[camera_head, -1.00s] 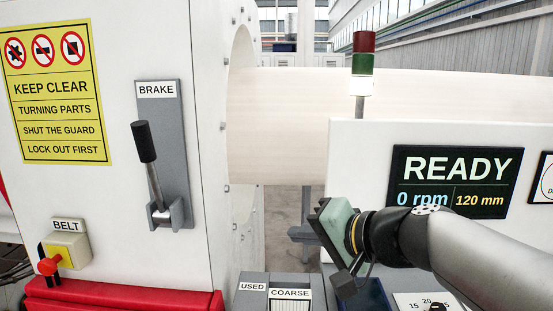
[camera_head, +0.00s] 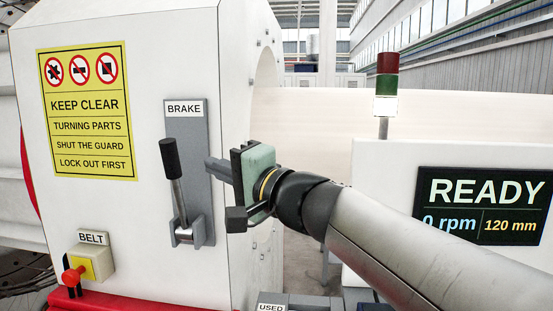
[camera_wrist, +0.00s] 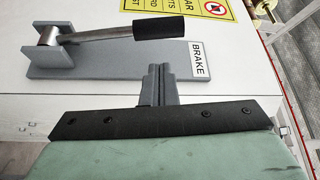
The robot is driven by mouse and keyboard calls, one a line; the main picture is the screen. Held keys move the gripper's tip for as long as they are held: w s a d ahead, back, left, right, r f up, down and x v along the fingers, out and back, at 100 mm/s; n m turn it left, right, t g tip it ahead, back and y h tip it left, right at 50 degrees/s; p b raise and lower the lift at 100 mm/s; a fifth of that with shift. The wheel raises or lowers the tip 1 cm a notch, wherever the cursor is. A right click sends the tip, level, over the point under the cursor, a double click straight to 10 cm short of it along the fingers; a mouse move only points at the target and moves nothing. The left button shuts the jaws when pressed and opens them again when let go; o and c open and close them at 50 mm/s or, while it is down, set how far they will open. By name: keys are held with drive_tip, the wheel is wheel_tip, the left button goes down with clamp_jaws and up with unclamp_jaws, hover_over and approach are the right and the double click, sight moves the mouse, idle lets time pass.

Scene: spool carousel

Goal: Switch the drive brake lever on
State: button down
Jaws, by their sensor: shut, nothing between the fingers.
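The brake lever (camera_head: 174,180) has a black grip on a metal rod. It points up, leaning slightly left, from a pivot bracket low on a grey plate (camera_head: 199,130) labelled BRAKE. In the wrist view the lever's black grip (camera_wrist: 161,25) lies across the top, beside the plate (camera_wrist: 110,58). My gripper (camera_head: 210,166) is shut and empty. Its fingers point left toward the plate, just right of the lever's grip and apart from it. The shut fingers also show in the wrist view (camera_wrist: 158,72), below the lever. Whether the fingertips touch the plate cannot be told.
A BELT switch with a red knob (camera_head: 73,276) sits lower left on the white housing. A yellow warning sign (camera_head: 86,115) is above it. A pale roll (camera_head: 310,125) lies behind my arm. A display panel (camera_head: 484,205) reads READY, 0 rpm.

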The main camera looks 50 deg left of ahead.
drive_tip(key=r+p, duration=0.1)
drive_tip(key=p, duration=0.2)
hover_over(176, 190)
drive_tip(key=w+d, duration=0.2)
drive_tip(key=w, duration=0.1)
drive_tip(key=shift+s+a+p, duration=0.25)
drive_tip(key=shift+a+p, duration=0.05)
drive_tip(key=shift+a, duration=0.15)
drive_tip(key=shift+d+f+b, duration=0.1)
drive_tip(key=shift+f+b, duration=0.1)
drive_tip(key=shift+b, duration=0.15)
